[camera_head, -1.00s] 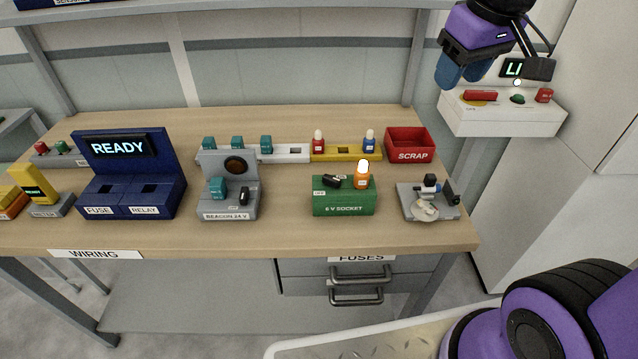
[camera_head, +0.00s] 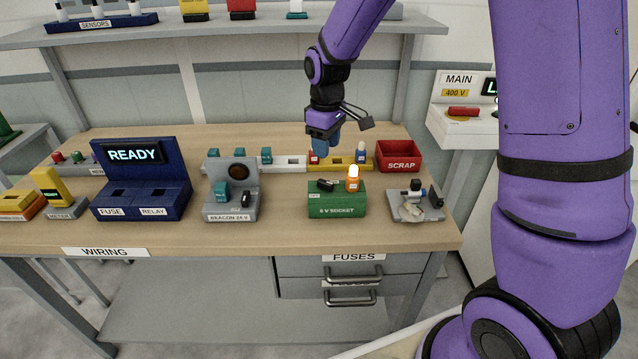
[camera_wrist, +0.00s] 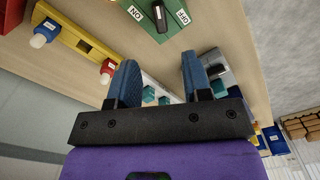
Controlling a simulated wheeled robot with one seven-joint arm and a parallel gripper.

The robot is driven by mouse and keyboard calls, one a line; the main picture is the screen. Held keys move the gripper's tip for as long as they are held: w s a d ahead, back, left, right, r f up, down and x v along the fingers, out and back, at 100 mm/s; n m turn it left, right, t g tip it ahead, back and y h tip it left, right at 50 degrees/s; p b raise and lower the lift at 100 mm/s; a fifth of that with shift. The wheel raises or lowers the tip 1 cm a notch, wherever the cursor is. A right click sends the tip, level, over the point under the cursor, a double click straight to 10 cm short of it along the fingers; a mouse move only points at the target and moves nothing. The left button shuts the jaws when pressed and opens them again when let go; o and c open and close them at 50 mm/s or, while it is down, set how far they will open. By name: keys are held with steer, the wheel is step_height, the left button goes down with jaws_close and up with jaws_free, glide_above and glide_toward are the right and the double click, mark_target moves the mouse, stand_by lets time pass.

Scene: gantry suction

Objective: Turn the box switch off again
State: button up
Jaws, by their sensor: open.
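The green 6 V socket box (camera_head: 335,203) stands at the front of the bench. Its black switch knob (camera_head: 326,185) is on top at the left, and a lit orange lamp (camera_head: 353,184) stands in it at the right. The wrist view shows the knob (camera_wrist: 160,16) between an ON label (camera_wrist: 137,12) and an OFF label (camera_wrist: 185,17); I cannot tell which it points to. My gripper (camera_head: 325,149) is open and empty, above the bench behind the box. Its spread blue fingers (camera_wrist: 160,76) are apart from the knob.
A yellow rack (camera_head: 343,164) with red and blue lamps is behind the box, near my gripper. The grey beacon unit (camera_head: 230,205) stands left, a small grey fixture (camera_head: 415,204) right, and the red scrap bin (camera_head: 399,157) back right. A shelf (camera_head: 220,29) hangs above.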

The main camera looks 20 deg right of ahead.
mark_target(325, 181)
step_height(325, 181, down, 11)
steer(key=shift+r, duration=0.15)
stand_by(0.4)
steer(key=shift+c, duration=0.4)
jaws_close()
